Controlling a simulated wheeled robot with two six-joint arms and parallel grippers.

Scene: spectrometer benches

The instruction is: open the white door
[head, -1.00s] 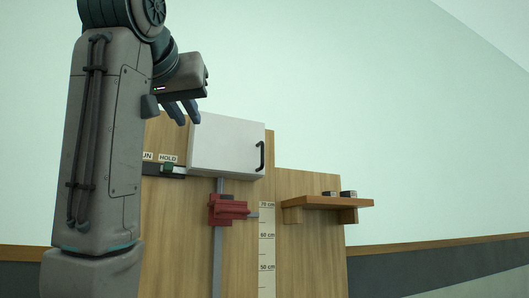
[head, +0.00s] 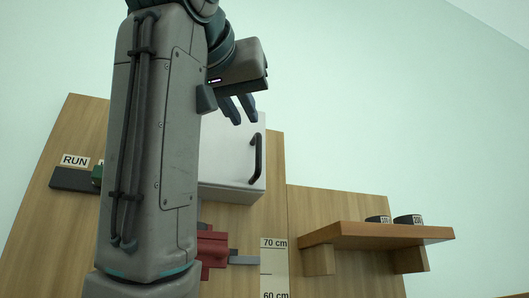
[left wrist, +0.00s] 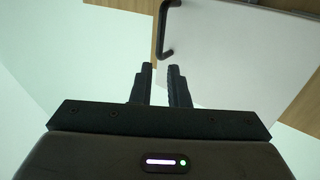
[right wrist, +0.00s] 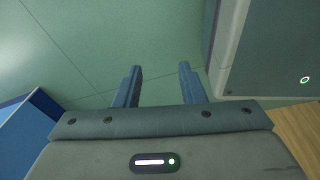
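The white door (head: 225,165) is the front of a box on the wooden board and looks shut. Its black bar handle (head: 257,158) stands upright near the door's right edge. My left gripper (head: 244,119) is in front of the door's upper part, left of and above the handle, with empty fingers slightly apart. In the left wrist view the white door (left wrist: 225,60) fills the upper right, and the handle (left wrist: 163,30) lies beyond the fingertips, apart from them. My right gripper (right wrist: 160,70) is open and empty, away from the door. My left arm hides the door's left part.
A red clamp block (head: 213,250) sits below the door. A wooden shelf (head: 375,235) with two small dark cylinders juts out at the right. A RUN label (head: 75,161) and a green slider part (head: 97,174) are at the left. The air right of the handle is free.

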